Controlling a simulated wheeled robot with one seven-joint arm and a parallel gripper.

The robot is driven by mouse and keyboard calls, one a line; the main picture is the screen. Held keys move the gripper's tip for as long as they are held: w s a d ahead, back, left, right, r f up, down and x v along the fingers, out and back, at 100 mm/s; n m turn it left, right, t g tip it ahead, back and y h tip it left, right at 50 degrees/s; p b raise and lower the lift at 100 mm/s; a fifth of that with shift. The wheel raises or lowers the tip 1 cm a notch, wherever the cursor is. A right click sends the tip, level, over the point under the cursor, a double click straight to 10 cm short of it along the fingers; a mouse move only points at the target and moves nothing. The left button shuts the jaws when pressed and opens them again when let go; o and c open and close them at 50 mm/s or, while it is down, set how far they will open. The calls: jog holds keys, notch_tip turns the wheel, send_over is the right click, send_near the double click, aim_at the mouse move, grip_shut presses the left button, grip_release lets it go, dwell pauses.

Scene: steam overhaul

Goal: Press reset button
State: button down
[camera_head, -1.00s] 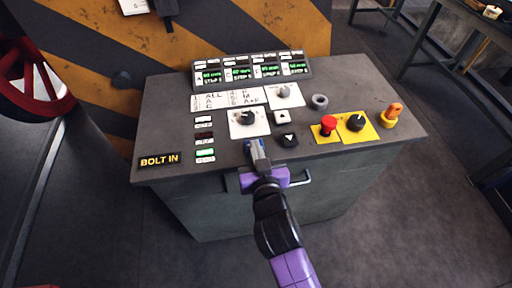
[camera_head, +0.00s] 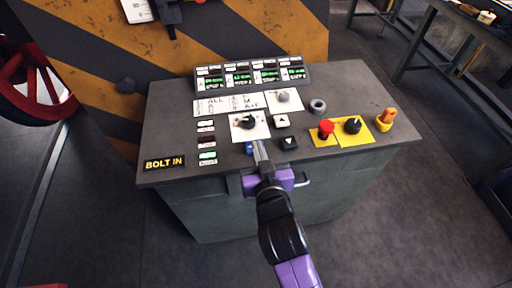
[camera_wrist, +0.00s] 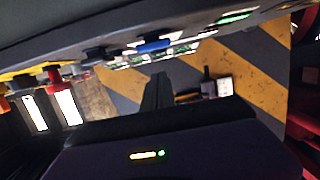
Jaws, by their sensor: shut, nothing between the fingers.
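A blue button (camera_head: 249,148) shows on the front part of the grey console top (camera_head: 350,90), just below the black selector knob (camera_head: 248,122). No reset label is readable on it. It also shows in the wrist view (camera_wrist: 154,46) near the console's edge, above and left of my fingertips. My gripper (camera_head: 261,150) is shut and empty, with its tips just right of the blue button in the head view. In the wrist view the shut fingers (camera_wrist: 158,90) point ahead, apart from the blue button. Whether they touch the console is hidden.
Beside the fingertips are black and white arrow buttons (camera_head: 288,142). Right of them stand a red mushroom button (camera_head: 326,129), a black knob on yellow (camera_head: 353,125) and an orange-topped control (camera_head: 386,118). A handle (camera_head: 303,181) juts from the console front.

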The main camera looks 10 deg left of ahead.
jog(key=v, duration=0.7)
jog(key=shift+s+r+b, duration=0.2)
jog(key=shift+r+b, duration=0.05)
jog(key=shift+b, duration=0.2)
jog(key=shift+d, duration=0.1)
jog(key=s+d+r+t+y, duration=0.1)
jog(key=s+d+r+t, duration=0.1)
jog(key=s+d+r, duration=0.15)
jog(key=s+d+f+m+h, duration=0.1)
jog(key=s+d, duration=0.5)
jog(key=s, duration=0.3)
jog(key=s+d+f+m+g+h, duration=0.1)
jog(key=s+d+h, duration=0.1)
jog(key=s+d, duration=0.4)
jog(key=s+d+f+m+g+h, duration=0.1)
jog(key=s+d+f+h, duration=0.1)
jog(key=s+d, duration=0.4)
jog(key=s, duration=0.5)
jog(key=shift+s, duration=0.35)
